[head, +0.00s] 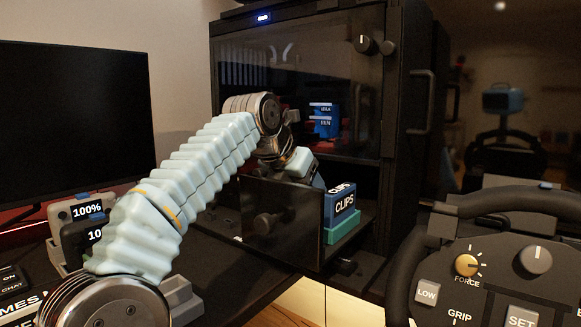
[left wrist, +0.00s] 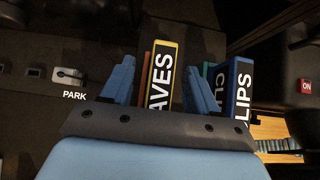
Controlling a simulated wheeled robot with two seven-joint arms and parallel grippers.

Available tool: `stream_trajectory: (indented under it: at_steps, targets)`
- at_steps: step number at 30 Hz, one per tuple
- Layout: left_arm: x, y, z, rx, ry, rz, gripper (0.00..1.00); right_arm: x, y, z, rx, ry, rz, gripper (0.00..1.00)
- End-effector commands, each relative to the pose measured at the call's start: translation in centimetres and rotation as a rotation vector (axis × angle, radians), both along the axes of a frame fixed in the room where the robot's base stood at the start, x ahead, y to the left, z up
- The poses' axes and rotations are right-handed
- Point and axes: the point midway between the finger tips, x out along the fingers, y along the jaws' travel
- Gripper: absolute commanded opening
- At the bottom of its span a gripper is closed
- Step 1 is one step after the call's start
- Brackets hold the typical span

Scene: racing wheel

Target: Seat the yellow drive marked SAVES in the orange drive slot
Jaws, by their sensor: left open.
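The yellow drive marked SAVES (left wrist: 162,75) stands between the two blue fingers of my left gripper (left wrist: 160,72) in the left wrist view. The fingers are open, with gaps on both sides of the drive. An orange strip (left wrist: 145,76), apparently part of the orange drive slot, shows along the drive's left side; how deep the drive sits cannot be told. In the head view my left gripper (head: 310,178) reaches into the dark cabinet, and the yellow drive and orange slot are hidden. My right gripper is not in view.
A blue CLIPS drive (head: 342,205) stands in a teal slot (head: 343,231), close right of my gripper. The cabinet's dark lower door (head: 285,222) stands in front of my wrist. A PARK switch (left wrist: 70,75) lies left. The racing wheel (head: 430,232) is at right.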

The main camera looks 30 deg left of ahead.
Motion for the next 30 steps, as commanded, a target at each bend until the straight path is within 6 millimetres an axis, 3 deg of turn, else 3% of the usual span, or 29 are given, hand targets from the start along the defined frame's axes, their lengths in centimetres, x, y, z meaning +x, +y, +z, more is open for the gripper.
stream_trajectory:
  at_steps: [15, 21, 30]
  targets:
    - [-8.2, 0.6, 8.6, -0.002, -0.006, -0.001, 0.60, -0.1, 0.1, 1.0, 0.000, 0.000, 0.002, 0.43]
    - [-9.3, 0.8, 9.5, -0.002, -0.005, 0.000, 0.60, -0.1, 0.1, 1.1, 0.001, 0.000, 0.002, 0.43]
    - [-9.4, 0.8, 9.5, -0.002, -0.004, 0.000, 0.60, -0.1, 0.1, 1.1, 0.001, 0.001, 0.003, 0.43]
